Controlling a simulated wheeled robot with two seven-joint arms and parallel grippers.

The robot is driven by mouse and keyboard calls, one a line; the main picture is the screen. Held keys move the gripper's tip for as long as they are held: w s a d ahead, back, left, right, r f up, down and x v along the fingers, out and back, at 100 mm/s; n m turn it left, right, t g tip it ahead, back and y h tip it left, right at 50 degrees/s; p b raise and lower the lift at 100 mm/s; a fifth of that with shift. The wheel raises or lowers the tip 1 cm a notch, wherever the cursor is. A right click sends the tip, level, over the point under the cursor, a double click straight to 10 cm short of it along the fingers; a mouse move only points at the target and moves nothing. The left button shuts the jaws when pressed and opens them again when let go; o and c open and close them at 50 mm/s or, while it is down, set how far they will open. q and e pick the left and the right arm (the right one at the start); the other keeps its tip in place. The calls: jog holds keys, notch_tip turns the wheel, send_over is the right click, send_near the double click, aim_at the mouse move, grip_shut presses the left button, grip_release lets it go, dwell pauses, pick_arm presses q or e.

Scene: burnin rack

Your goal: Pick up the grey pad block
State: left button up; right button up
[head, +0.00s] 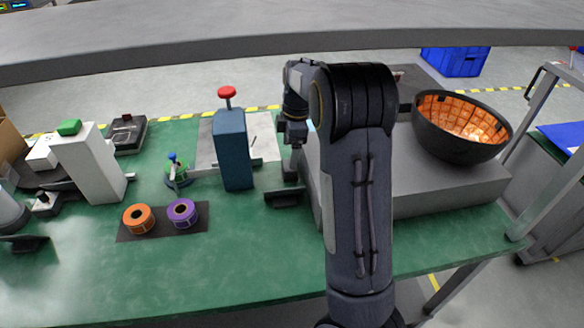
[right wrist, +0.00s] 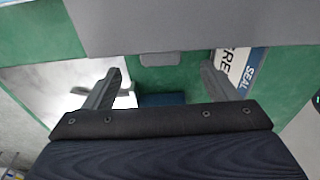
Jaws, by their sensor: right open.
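A small grey block with rounded corners, which looks like the grey pad block (right wrist: 160,59), lies beside the edge of the grey platform in the right wrist view. It is ahead of my right gripper (right wrist: 162,82), between the lines of its two fingers and apart from them. The right gripper is open and empty. In the head view, my right gripper (head: 284,196) hangs low over the green table, just left of the platform, and I cannot make out the block there. My left gripper (head: 26,243) shows at the left edge, its jaws unclear.
The grey platform (head: 435,195) with a dark bowl (head: 450,145) stands right of my arm. A blue column with a red knob (head: 233,150) stands close left of the right gripper. Orange (head: 138,218) and purple (head: 182,213) rolls lie left. The front table is clear.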

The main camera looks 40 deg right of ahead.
jog(key=f, duration=0.6)
jog(key=shift+a+f, duration=0.2)
jog(key=shift+f, duration=0.1)
jog(key=c, duration=1.1)
jog(key=shift+r, duration=0.15)
